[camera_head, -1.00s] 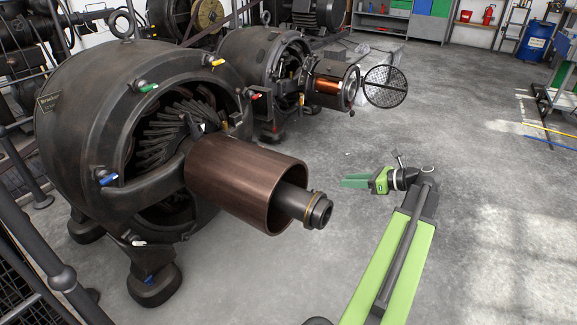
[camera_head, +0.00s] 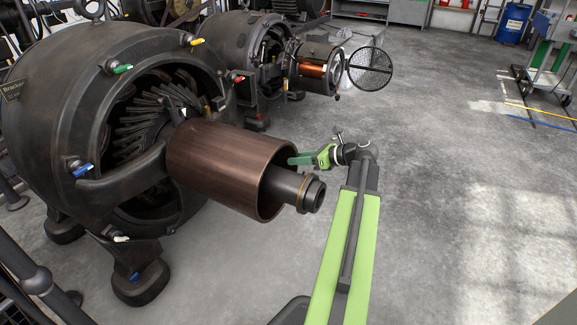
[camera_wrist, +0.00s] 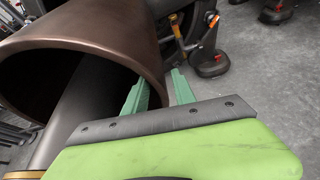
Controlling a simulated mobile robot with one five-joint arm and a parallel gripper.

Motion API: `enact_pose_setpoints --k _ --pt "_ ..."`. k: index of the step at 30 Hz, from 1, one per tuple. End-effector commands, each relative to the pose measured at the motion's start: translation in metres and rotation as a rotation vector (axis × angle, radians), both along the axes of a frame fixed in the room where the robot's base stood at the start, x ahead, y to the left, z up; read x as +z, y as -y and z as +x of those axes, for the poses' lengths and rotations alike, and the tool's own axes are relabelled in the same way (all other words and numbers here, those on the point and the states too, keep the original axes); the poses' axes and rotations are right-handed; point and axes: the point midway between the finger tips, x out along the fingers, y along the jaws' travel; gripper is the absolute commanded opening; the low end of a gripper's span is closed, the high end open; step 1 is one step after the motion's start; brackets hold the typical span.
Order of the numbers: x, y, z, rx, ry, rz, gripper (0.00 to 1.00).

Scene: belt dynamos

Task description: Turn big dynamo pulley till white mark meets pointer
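The big dynamo's pulley (camera_head: 222,165) is a hollow copper-brown cylinder on a dark shaft, its open end facing right. A small white triangular patch (camera_head: 183,112) shows on a dark piece above the pulley's rear edge; I cannot tell whether it is the pointer or the mark. No other white mark shows on the visible pulley surface. My gripper (camera_head: 294,160) is at the pulley's right rim, fingers pointing left. In the wrist view, my gripper (camera_wrist: 160,84) has its green fingers apart, with the pulley's rim (camera_wrist: 157,85) appearing between them. I cannot tell whether they touch it.
The big dynamo's dark housing (camera_head: 45,95) fills the left side, with coloured-handled fittings. The shaft end (camera_head: 308,193) sticks out below my gripper. A smaller dynamo (camera_head: 245,45) with a round mesh guard (camera_head: 370,68) stands behind. The grey floor (camera_head: 450,180) at right is clear.

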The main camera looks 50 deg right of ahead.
Motion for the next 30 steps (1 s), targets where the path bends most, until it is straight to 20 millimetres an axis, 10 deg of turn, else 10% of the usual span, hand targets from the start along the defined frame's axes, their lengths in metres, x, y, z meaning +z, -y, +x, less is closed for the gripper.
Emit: enact_pose_setpoints --k 17,25,30 --pt "-0.016 -0.012 0.038 -0.001 0.0 0.0 0.32" --pt "-0.016 -0.011 0.037 -0.002 0.0 0.0 0.0" --pt "-0.016 -0.011 0.037 -0.002 0.0 0.0 0.0"
